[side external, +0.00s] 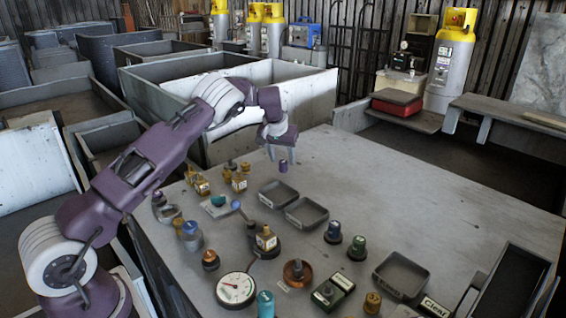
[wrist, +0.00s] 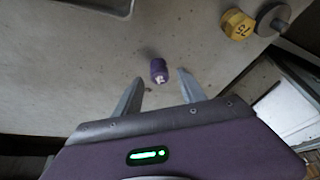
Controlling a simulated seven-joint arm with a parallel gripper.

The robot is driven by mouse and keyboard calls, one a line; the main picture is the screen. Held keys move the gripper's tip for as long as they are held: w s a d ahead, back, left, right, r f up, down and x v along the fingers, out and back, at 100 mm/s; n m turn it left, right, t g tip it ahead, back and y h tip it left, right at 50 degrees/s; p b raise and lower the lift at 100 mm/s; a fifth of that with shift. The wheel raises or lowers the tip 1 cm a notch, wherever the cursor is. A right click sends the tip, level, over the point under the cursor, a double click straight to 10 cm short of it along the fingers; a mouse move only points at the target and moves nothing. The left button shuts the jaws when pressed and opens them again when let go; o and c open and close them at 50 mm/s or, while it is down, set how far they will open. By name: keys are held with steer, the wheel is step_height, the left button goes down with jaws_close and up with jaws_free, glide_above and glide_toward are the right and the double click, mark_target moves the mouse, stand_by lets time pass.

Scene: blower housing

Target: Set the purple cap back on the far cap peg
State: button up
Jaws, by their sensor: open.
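The purple cap (side external: 283,166) is a small cylinder on the far part of the grey table, just below my gripper (side external: 284,152). In the wrist view the purple cap (wrist: 159,70) appears between and slightly beyond the fingertips, with a pale mark on its lower side. My gripper (wrist: 158,78) is open, with a visible gap between each finger and the cap. A blue cap (side external: 333,230) and a green cap (side external: 357,245) stand on dark bases nearer the table's front. I cannot tell which thing is the far cap peg.
Two shallow dark trays (side external: 306,212) lie in front of the cap. Yellow-brown fittings (side external: 239,182) stand to its left. A dial gauge (side external: 236,288), a copper part (side external: 297,272) and another tray (side external: 401,275) are nearer. The table's right far area is clear.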

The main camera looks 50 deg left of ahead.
steer(key=s+d+r+h, duration=0.1)
steer(key=s+d+r, duration=0.35)
steer(key=r, duration=0.45)
steer(key=s+d+r+h, duration=0.1)
steer(key=s+d+r, duration=0.3)
steer(key=r, duration=0.5)
steer(key=s+d+r+m, duration=0.1)
steer(key=s+d+r, duration=0.15)
steer(key=s, duration=0.25)
steer(key=s+d+r+t+h, duration=0.1)
steer(key=s+d, duration=0.2)
steer(key=s, duration=0.1)
steer(key=s+d+r+m, duration=0.1)
steer(key=s+d+r, duration=0.15)
steer(key=s, duration=0.25)
steer(key=s+d+f+m, duration=0.2)
steer(key=s+d, duration=0.2)
steer(key=s, duration=0.7)
steer(key=s+d+f+m, duration=0.2)
steer(key=s+d, duration=0.2)
steer(key=s, duration=0.8)
steer(key=shift+d+f+t+y, duration=0.25)
steer(key=shift+f+t+y, duration=0.05)
steer(key=shift+f+y, duration=0.1)
steer(key=shift+o, duration=0.5)
steer(key=shift+w, duration=0.1)
